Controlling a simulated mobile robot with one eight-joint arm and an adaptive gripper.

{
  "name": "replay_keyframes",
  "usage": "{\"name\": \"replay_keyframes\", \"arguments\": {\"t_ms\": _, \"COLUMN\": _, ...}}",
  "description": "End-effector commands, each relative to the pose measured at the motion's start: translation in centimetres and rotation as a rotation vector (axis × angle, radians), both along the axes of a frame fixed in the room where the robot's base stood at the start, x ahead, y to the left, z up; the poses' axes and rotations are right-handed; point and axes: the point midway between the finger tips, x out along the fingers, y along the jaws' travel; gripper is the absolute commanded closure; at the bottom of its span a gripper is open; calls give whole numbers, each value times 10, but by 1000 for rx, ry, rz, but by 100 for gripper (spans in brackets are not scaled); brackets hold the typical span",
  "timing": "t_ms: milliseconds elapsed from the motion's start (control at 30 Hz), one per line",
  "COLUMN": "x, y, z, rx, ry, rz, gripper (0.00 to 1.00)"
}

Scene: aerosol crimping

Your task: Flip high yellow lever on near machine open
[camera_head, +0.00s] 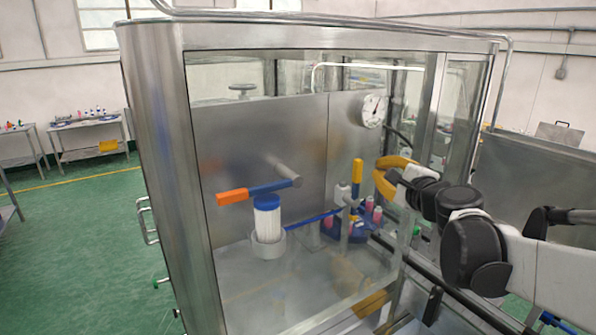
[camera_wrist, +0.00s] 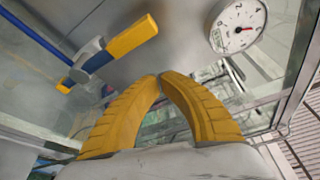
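The high yellow lever (camera_head: 357,172) stands nearly upright inside the near machine's glass enclosure, with a blue section at its lower end. It also shows in the wrist view, where its yellow-and-blue handle (camera_wrist: 130,37) slants at the upper left, beside a grey hub. My gripper (camera_head: 377,173) is inside the enclosure, just right of the lever in the head view. Its curved yellow fingers meet at the tips (camera_wrist: 160,75) in the wrist view, with nothing seen between them. The handle appears apart from the fingertips.
An orange-and-blue lever (camera_head: 250,192) sits above a white ribbed cylinder (camera_head: 267,218). A round gauge (camera_head: 373,110) is on the back panel. A metal post (camera_head: 172,170) and glass panes bound the enclosure. Pink-and-white items (camera_head: 371,212) stand behind the yellow lever's base.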

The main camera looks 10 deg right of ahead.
Motion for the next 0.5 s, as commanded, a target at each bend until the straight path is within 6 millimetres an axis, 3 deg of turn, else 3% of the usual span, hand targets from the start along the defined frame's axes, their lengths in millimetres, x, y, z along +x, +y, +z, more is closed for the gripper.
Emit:
{"name": "replay_keyframes", "arguments": {"t_ms": 33, "x": -18, "y": -1, "z": -2, "rx": 0, "ry": 0, "rz": -6, "gripper": 100}}
{"name": "replay_keyframes", "arguments": {"t_ms": 200, "x": -58, "y": -2, "z": -2, "rx": 0, "ry": 0, "rz": -5, "gripper": 100}}
{"name": "replay_keyframes", "arguments": {"t_ms": 500, "x": -96, "y": -3, "z": -1, "rx": -1, "ry": 0, "rz": -5, "gripper": 100}}
